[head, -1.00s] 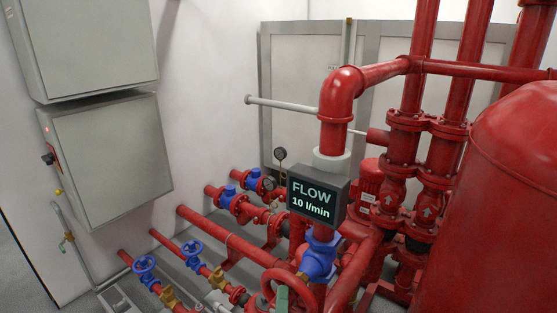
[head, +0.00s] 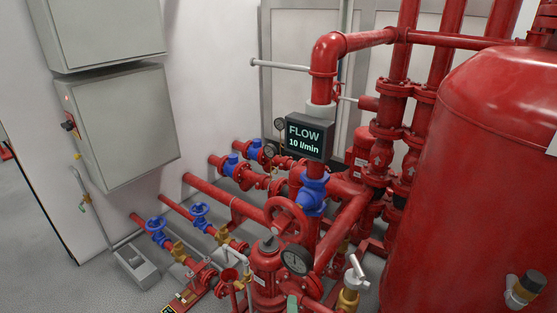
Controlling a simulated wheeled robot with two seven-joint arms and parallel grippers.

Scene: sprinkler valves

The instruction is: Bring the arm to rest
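Neither of my arms and neither gripper shows in the head view. The flow display (head: 310,137) is a dark box that reads "FLOW 10 l/min" on the red riser pipe. A red handwheel (head: 287,218) stands below it, beside a blue fitting (head: 312,192). A round dark gauge (head: 296,260) sits in front of the handwheel. A brass valve (head: 348,299) with a pale lever stands at the bottom.
A large red tank (head: 470,180) fills the right side. Grey cabinets (head: 125,125) hang on the left wall. Red pipes and blue valves crowd the middle. A grey box (head: 135,266) is on the floor at left. Grey floor (head: 75,285) is clear at bottom left.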

